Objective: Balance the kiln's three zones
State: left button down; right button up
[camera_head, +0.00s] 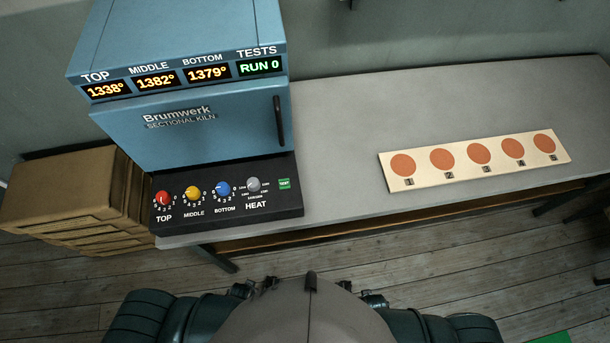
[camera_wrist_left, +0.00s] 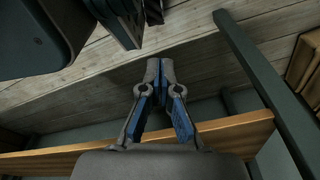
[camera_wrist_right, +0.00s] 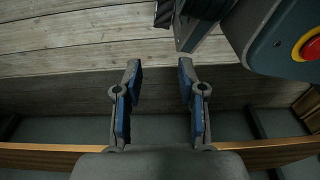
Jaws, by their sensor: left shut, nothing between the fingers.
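The blue kiln (camera_head: 190,125) stands at the left of the bench in the head view. Its displays (camera_head: 180,78) read TOP 1338°, MIDDLE 1382°, BOTTOM 1379° and TESTS RUN 0. Below its closed door, a black panel (camera_head: 225,212) carries a red TOP knob (camera_head: 162,198), a yellow MIDDLE knob (camera_head: 193,194), a blue BOTTOM knob (camera_head: 223,189), a grey HEAT knob (camera_head: 253,185) and a green TEST button (camera_head: 284,184). My left gripper (camera_wrist_left: 160,72) is shut and empty in its wrist view. My right gripper (camera_wrist_right: 160,75) is open and empty. Both are away from the panel.
A cream board (camera_head: 480,160) with several orange discs, numbered from 1, lies on the grey bench (camera_head: 350,110) at the right. Brown boxes (camera_head: 75,195) are stacked on the left. The bench between kiln and board is clear.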

pick_arm(q)
jog(key=shift+s+a+f, duration=0.15)
jog(key=shift+s, duration=0.15)
